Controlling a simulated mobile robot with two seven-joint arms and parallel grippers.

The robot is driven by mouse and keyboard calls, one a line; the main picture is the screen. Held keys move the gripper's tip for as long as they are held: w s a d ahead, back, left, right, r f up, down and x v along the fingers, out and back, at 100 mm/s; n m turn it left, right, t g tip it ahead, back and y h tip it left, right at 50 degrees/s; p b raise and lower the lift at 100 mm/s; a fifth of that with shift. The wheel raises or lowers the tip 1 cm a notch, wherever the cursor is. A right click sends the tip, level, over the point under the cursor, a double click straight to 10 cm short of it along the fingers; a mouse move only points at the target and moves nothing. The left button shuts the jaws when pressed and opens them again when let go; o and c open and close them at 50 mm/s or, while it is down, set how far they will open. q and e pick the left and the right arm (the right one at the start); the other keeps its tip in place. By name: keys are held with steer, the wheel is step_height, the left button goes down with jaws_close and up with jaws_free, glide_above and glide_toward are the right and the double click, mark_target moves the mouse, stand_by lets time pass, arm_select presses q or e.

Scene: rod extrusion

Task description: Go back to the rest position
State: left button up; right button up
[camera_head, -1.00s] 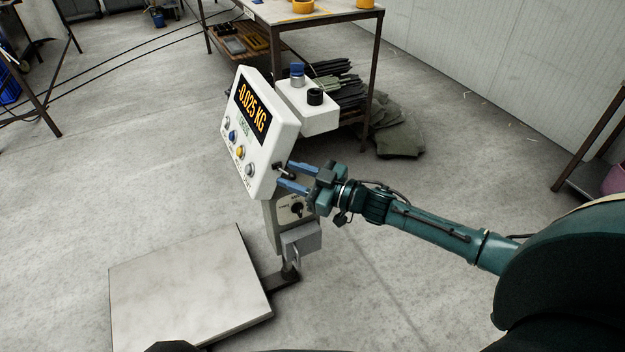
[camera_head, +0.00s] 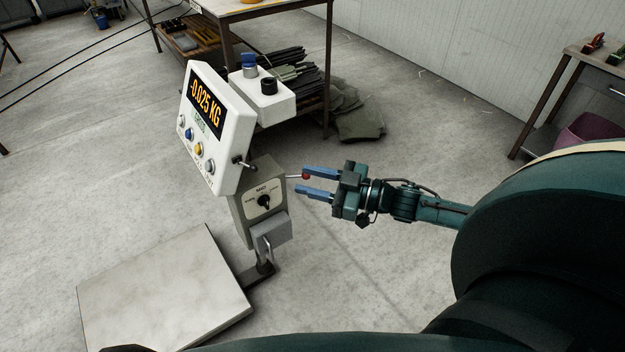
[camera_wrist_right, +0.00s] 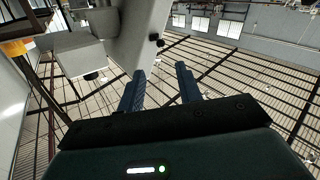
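My right gripper (camera_head: 301,181) is just right of the scale's post box in the head view. Its two blue fingers are apart, and the right wrist view (camera_wrist_right: 162,78) shows nothing held between them. My left gripper is not in view.
The scale's flat plate (camera_head: 165,290) lies at the lower left. The control box (camera_head: 258,195) has a black rotary switch. A workbench (camera_head: 235,15) stands behind, with dark bars and slabs under it. Another table (camera_head: 585,55) with a pink tub is at the right. Open floor lies between.

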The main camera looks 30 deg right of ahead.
stand_by(0.7)
arm_select(q)
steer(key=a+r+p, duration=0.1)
steer(key=p, duration=0.2)
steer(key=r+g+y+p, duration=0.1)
steer(key=p, duration=0.2)
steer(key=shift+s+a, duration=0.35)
arm_select(e)
steer(key=s+a+f+m+g+h, duration=0.1)
steer(key=s+a+f+m+h, duration=0.2)
steer(key=s+a, duration=0.3)
steer(key=s+a+f+m+g+h, duration=0.2)
steer(key=s+a+f+m+h, duration=0.2)
steer(key=s+a, duration=0.3)
steer(key=s+h, duration=0.1)
steer(key=s, duration=0.1)
steer(key=shift+s+a+f, duration=0.15)
steer(key=shift+s, duration=0.15)
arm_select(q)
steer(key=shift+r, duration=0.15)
arm_select(e)
steer(key=shift+c, duration=0.5)
